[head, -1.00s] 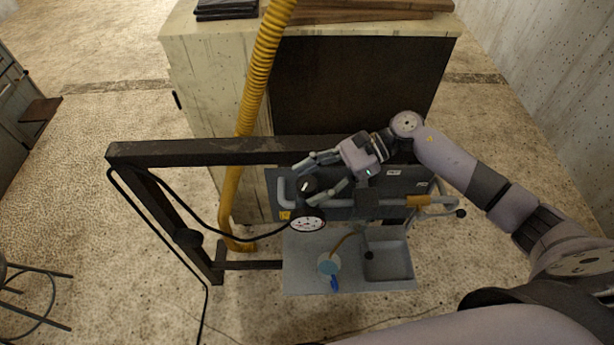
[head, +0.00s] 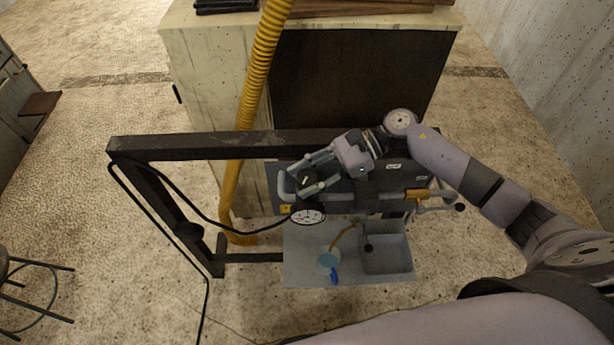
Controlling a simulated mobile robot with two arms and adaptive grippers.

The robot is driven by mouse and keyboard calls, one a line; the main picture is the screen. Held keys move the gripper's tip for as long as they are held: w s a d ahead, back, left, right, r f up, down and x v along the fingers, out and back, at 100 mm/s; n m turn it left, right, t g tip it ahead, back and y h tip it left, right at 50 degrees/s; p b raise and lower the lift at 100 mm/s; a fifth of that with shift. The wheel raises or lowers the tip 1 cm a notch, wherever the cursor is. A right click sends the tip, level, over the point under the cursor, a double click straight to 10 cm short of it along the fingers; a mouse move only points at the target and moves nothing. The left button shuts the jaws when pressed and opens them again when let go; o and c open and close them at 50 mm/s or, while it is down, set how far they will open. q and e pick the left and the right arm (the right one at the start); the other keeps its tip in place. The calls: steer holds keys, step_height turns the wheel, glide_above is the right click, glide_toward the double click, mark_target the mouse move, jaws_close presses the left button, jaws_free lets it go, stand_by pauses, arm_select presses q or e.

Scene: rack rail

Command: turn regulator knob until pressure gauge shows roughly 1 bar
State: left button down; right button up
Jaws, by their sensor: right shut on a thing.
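The regulator knob (head: 306,181) is a dark round cap with a pale mark, on the rail-mounted panel. My right gripper (head: 305,180) is shut on the knob, with one finger on its upper side and one on its lower side. The pressure gauge (head: 308,217) is a round white dial with a dark rim just below the knob. Its needle is too small to read. My left gripper is not in view.
A dark metal frame (head: 230,146) carries the panel, with a black hose along its left side. A yellow corrugated hose (head: 256,90) runs behind it.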

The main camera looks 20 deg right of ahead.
steer(key=shift+c, duration=1.4)
steer(key=shift+m+t, duration=0.3)
steer(key=shift+s+m+t, duration=0.1)
steer(key=shift+m+t, duration=0.4)
steer(key=shift+t, duration=0.1)
steer(key=shift+m+t, duration=0.7)
steer(key=shift+t, duration=0.1)
steer(key=shift+r+m+t+h+p, duration=0.2)
steer(key=shift+m+t+h+p, duration=0.4)
steer(key=shift+m+t, duration=0.6)
steer(key=shift+f+t+p, duration=0.1)
steer(key=shift+t+p, duration=0.3)
steer(key=shift+p, duration=0.05)
steer(key=shift+m, duration=0.3)
